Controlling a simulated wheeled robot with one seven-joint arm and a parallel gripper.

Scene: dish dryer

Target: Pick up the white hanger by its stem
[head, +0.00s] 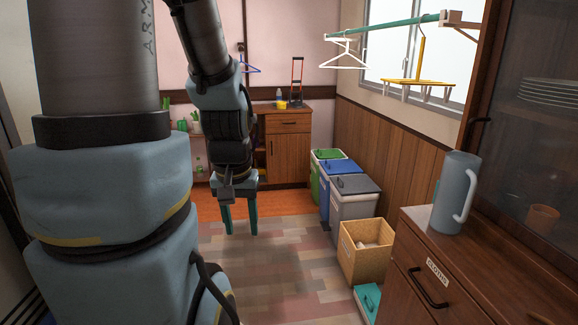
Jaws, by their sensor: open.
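The white hanger (345,56) hangs from the green rod (385,28) at the upper right, near the window. Its stem is small in the head view, and I cannot make out its hook clearly. My gripper (240,226) points down over the floor in the middle of the view, with its two teal fingers apart and nothing seen between them. It is well below and to the left of the white hanger.
A yellow hanging dryer (416,82) hangs right of the hanger. A blue hanger (250,69) is on the back wall. Green, blue and grey bins (354,205) and a wooden box (360,267) line the right side. A jug (453,195) stands on the cabinet (480,265). The middle floor is clear.

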